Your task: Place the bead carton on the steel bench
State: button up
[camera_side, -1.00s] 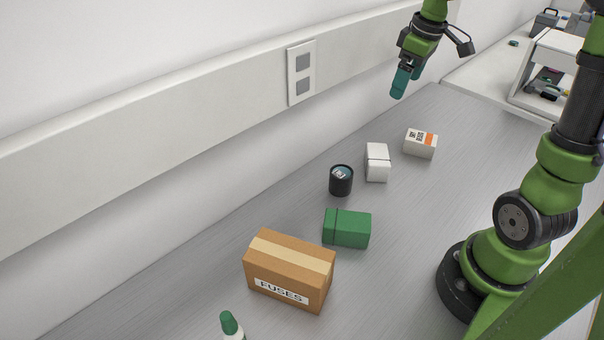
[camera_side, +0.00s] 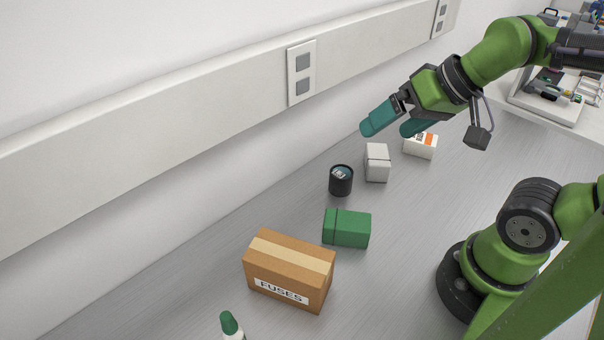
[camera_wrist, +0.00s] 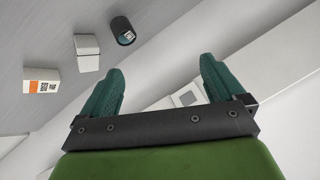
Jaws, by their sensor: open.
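My gripper (camera_side: 393,128) is open and empty, raised above the far part of the steel bench (camera_side: 400,280); its teal fingers also show spread in the wrist view (camera_wrist: 160,76). A white carton with an orange label (camera_side: 420,146) stands on the bench, partly behind one finger in the side view; it also shows in the wrist view (camera_wrist: 40,86). A plain white box (camera_side: 377,162) stands beside it and appears in the wrist view (camera_wrist: 86,50). I cannot read which one is the bead carton.
A dark can (camera_side: 341,180), a green box (camera_side: 346,229), a brown FUSES box (camera_side: 288,272) and a green-capped bottle (camera_side: 230,325) stand in a line along the bench. The wall with a socket panel (camera_side: 302,72) runs behind.

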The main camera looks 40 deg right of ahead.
jog(key=w+d+f+m+g+h, duration=0.1)
jog(key=w+d+f+m+g, duration=0.15)
jog(key=w+d+f, duration=0.35)
jog(key=n+g+h, duration=0.2)
jog(key=n+g, duration=0.5)
jog(key=g, duration=0.1)
send_over(420, 137)
jog(key=w+a, duration=0.2)
jog(key=a, duration=0.2)
notch_tip(420, 137, down, 11)
jog(key=shift+s+d+f+n+g, duration=0.1)
jog(key=shift+d+f+n+g, duration=0.1)
jog(key=shift+d+f, duration=0.3)
jog(key=shift+s+d+f+n+g, duration=0.1)
jog(key=shift+d+f+n, duration=0.05)
jog(key=shift+d, duration=0.5)
jog(key=shift+w+d+r+n+h, duration=0.15)
jog(key=shift+d+r+n, duration=0.2)
jog(key=shift+n, duration=0.15)
jog(key=shift+w+d+r+n+h, duration=0.1)
jog(key=shift+d+r+n+h, duration=0.05)
jog(key=shift+d+r+n, duration=0.3)
jog(key=shift+s+a+f+n+g, duration=0.1)
jog(key=shift+a+f+n+g, duration=0.05)
jog(key=shift+n+g, duration=0.15)
jog(key=shift+s+f, duration=0.1)
jog(key=shift+f, duration=0.05)
jog(key=x, duration=0.7)
jog(key=shift+w+f, duration=0.2)
jog(key=shift+w, duration=0.1)
